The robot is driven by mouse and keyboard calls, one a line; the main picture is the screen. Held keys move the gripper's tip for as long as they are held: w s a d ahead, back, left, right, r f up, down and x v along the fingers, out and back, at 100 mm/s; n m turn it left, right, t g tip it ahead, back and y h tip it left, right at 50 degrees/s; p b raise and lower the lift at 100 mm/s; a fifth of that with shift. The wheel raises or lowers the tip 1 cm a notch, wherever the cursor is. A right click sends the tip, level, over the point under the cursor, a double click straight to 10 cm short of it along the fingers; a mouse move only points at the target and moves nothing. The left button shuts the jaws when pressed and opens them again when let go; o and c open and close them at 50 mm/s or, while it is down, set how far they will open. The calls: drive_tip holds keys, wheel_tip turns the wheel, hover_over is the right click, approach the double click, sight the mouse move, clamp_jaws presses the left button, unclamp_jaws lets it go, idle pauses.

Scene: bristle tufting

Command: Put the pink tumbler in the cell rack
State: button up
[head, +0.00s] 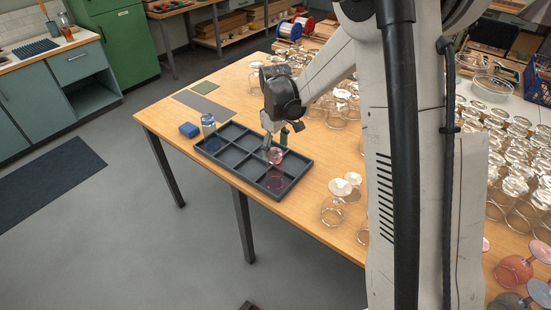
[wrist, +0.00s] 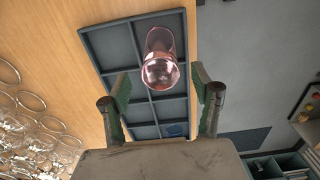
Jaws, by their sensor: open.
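The cell rack (head: 222,168) is a dark grey tray with several square cells near the table's front edge; it also shows in the wrist view (wrist: 111,42). The pink tumbler (head: 275,156) is translucent and shows at the rack's right half, just below my gripper (head: 275,147). In the wrist view, the tumbler (wrist: 160,72) appears between the fingertips of my open gripper (wrist: 160,76), with gaps on both sides. A second pink patch (head: 274,183) shows in a nearer cell; I cannot tell whether it is glass or tinted shadow. Whether the tumbler touches the rack floor is unclear.
Clear glasses (head: 333,205) stand to the right, with many more (head: 510,165) beyond my column. A grey mat (head: 203,105) lies behind.

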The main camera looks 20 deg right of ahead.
wheel_tip(320, 180, up, 5)
drive_tip(key=shift+r, duration=0.1)
drive_tip(key=s+r+m+t, duration=0.3)
drive_tip(key=s+r, duration=0.9)
drive_tip(key=s, duration=0.2)
drive_tip(key=s+r+m+t, duration=0.1)
drive_tip(key=s+m+t, duration=0.3)
drive_tip(key=s, duration=1)
drive_tip(key=shift+s, duration=0.2)
wheel_tip(320, 180, down, 4)
drive_tip(key=b, duration=0.4)
drive_tip(key=shift+r, duration=0.15)
